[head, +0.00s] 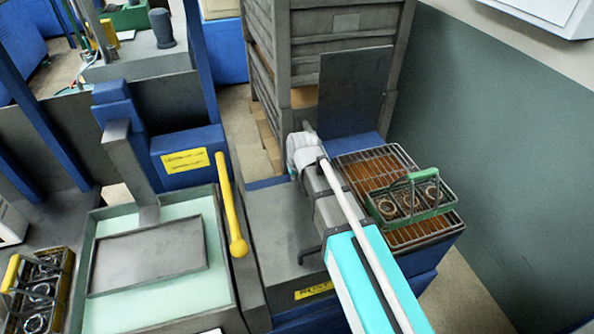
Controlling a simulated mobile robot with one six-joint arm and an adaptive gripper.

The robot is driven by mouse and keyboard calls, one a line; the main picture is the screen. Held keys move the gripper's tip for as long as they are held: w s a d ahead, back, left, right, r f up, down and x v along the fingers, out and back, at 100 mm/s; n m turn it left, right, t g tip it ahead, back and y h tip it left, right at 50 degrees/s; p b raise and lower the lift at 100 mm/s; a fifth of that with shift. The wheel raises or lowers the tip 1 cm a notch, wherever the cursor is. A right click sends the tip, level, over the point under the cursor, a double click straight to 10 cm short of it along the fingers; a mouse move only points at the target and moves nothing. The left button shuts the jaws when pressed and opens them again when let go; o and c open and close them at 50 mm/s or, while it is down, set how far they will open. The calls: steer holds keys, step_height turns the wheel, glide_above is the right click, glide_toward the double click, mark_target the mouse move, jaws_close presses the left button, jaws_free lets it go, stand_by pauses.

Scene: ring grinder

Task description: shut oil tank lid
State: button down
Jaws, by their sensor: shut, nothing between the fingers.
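The oil tank (437,250) is a blue box at the right with a brown, rusty-looking interior under a wire grate (352,168). A dark flat panel, the tank's lid (352,88), stands upright behind the grate, so the tank is open. My arm reaches up from the bottom edge and covers the grate's left side. My gripper (303,150) is at its far end, left of the grate and lower left of the lid, apparently not touching the lid. It is shut and empty; its fingertips are hard to make out.
A green-rimmed basket (412,200) with several rings is over the grate's right part. A grey cover (270,235) with a dark handle lies left of my arm. A yellow bar (229,205) stands farther left. Grey crates (340,40) rise behind; a green wall (480,150) bounds the right.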

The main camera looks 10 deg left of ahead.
stand_by(0.3)
step_height(320, 180, up, 9)
steer(key=p, duration=0.9)
steer(key=shift+w+a+r, duration=0.15)
steer(key=shift+w+r, duration=0.05)
steer(key=shift+w, duration=0.1)
stand_by(0.3)
steer(key=shift+s, duration=0.15)
stand_by(0.6)
